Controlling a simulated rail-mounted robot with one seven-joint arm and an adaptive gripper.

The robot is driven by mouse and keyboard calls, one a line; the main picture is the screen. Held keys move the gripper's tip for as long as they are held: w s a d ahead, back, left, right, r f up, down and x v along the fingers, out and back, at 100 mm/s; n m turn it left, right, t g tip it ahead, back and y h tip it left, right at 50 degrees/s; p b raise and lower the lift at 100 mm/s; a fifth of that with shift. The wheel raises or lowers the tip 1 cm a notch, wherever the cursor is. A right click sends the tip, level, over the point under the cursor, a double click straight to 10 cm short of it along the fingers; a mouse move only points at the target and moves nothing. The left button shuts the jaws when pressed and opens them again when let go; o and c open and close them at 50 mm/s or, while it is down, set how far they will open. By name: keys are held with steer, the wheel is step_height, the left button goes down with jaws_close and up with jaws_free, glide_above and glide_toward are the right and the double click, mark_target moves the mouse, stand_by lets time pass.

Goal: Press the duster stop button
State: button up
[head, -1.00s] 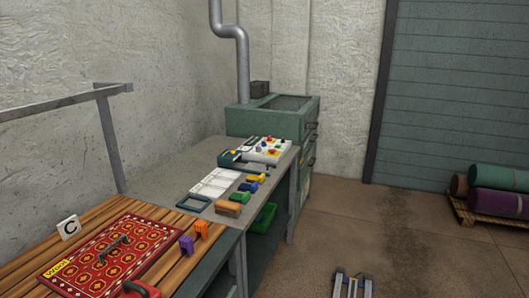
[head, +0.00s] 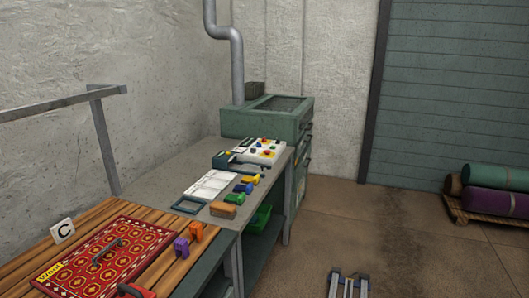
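A white control panel (head: 251,158) with several coloured buttons and knobs lies on the grey bench, in front of the green machine. A red button on a yellow ground (head: 266,153) shows on it, with blue and other small controls around it. The labels are too small to read, so I cannot tell which control is the duster stop button. My gripper is not in view, and nothing touches the panel.
The green machine (head: 262,122) with a grey pipe stands behind the bench (head: 222,221). Papers, coloured blocks and a brown brush lie nearer. A red patterned rug (head: 124,254) lies on slats at the lower left.

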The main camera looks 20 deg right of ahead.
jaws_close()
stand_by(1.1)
